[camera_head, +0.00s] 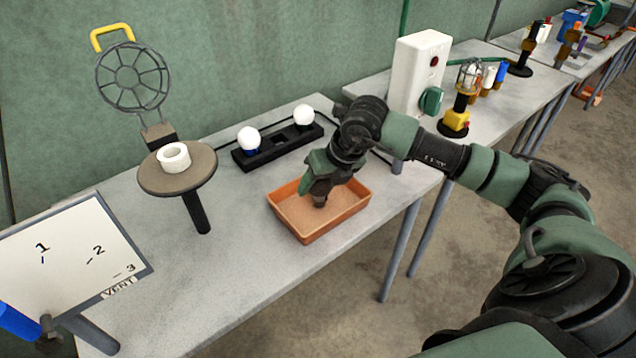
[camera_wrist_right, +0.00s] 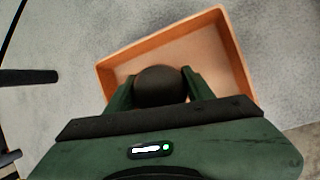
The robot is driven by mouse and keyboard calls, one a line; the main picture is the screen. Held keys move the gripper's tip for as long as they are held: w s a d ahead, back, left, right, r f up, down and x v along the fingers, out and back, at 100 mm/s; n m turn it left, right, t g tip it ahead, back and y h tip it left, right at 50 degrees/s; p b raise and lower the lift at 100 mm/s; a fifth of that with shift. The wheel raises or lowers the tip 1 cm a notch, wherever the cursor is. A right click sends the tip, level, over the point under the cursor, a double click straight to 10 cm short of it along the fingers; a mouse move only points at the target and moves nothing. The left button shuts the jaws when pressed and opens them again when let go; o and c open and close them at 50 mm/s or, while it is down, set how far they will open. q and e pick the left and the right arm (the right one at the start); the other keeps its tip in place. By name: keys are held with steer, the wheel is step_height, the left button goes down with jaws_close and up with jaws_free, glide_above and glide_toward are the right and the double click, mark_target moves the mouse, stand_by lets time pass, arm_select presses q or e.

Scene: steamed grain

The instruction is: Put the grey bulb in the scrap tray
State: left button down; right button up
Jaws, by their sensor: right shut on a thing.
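The scrap tray is the open orange tray (camera_head: 318,232) at the front edge of the bench; it also shows in the right wrist view (camera_wrist_right: 239,62). My right gripper (camera_head: 321,186) is over the tray, pointing down. It is shut on the grey bulb (camera_wrist_right: 160,87), whose dark round top shows between the fingers in the right wrist view. In the head view the fingers hide most of the bulb, and a small brownish end (camera_head: 319,202) shows below them. I cannot tell whether it touches the tray floor. My left gripper is not in view.
A black socket holder (camera_head: 277,151) with two white bulbs (camera_head: 248,138) (camera_head: 303,115) stands behind the tray. A round stand (camera_head: 150,185) with a white tape roll (camera_head: 173,157) and a wire cage (camera_head: 131,76) are left. A numbered board (camera_head: 70,255) is at front left.

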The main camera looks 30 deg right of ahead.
steer(key=shift+f, duration=0.25)
steer(key=o, duration=1.4)
steer(key=shift+r, duration=0.1)
steer(key=shift+r, duration=0.1)
steer(key=shift+r, duration=0.25)
steer(key=b+v, duration=0.1)
steer(key=v, duration=1)
steer(key=shift+s+r, duration=0.25)
steer(key=shift+s, duration=0.05)
